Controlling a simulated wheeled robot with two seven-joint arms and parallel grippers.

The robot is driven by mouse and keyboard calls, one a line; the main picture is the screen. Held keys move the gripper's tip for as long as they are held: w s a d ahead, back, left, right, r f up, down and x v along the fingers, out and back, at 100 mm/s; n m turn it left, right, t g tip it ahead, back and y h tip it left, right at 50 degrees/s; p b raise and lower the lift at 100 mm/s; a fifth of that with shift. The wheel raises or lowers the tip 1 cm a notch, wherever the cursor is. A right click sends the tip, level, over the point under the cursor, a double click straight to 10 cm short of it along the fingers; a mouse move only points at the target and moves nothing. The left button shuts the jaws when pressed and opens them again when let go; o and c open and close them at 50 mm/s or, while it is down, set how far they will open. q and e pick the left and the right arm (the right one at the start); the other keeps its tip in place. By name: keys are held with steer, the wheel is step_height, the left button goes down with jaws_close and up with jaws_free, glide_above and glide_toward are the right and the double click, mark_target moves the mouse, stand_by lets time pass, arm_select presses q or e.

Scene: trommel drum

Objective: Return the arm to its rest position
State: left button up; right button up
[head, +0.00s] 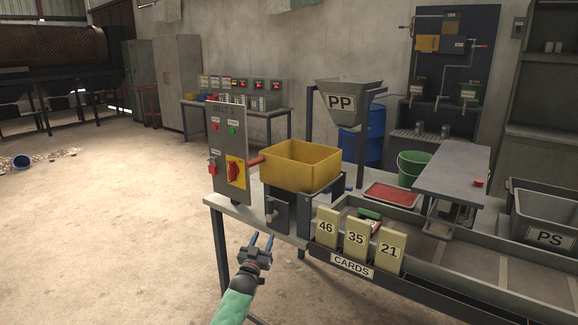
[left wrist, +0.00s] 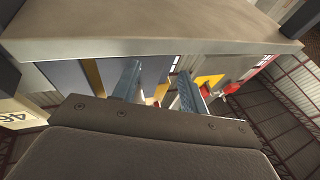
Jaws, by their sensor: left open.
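My left gripper (head: 262,242) is in the lower middle of the head view, in front of the table's near edge. Its two bluish fingers are apart with nothing between them. In the left wrist view the fingers (left wrist: 158,90) point up toward the underside and edge of the tabletop (left wrist: 150,35), close to it; I cannot tell whether they touch. My left arm (head: 235,305) comes up from the bottom with a green sleeve. My right gripper is not in either view.
The table holds a grey control panel (head: 228,150) with a red switch, a yellow bin (head: 300,165) and cards (head: 356,238) marked 46, 35 and 21. A PP hopper (head: 345,100) and a PS bin (head: 548,225) stand farther right. The floor (head: 110,230) at left is mostly clear.

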arm_select(q)
steer(key=s+r+g+y, duration=0.3)
steer(key=s+r+g, duration=0.1)
steer(key=s+g, duration=0.15)
steer(key=s+a+f+g+p, duration=0.1)
steer(key=s+f+g, duration=0.2)
steer(key=s, duration=1.1)
steer(key=s+a+f+g+y+p, duration=0.1)
steer(key=s+f+g+p, duration=0.15)
steer(key=s, duration=1.15)
steer(key=s+a+f+g, duration=0.2)
steer(key=s+f+g, duration=0.15)
steer(key=s, duration=1.05)
steer(key=s+f+g+p, duration=0.1)
steer(key=s+f, duration=0.3)
steer(key=s, duration=0.5)
steer(key=s+f+g+p, duration=0.1)
steer(key=s+f+g, duration=0.2)
steer(key=s, duration=0.7)
steer(key=shift+s+f+n, duration=0.2)
steer(key=shift+f+n, duration=0.2)
steer(key=shift+f, duration=0.3)
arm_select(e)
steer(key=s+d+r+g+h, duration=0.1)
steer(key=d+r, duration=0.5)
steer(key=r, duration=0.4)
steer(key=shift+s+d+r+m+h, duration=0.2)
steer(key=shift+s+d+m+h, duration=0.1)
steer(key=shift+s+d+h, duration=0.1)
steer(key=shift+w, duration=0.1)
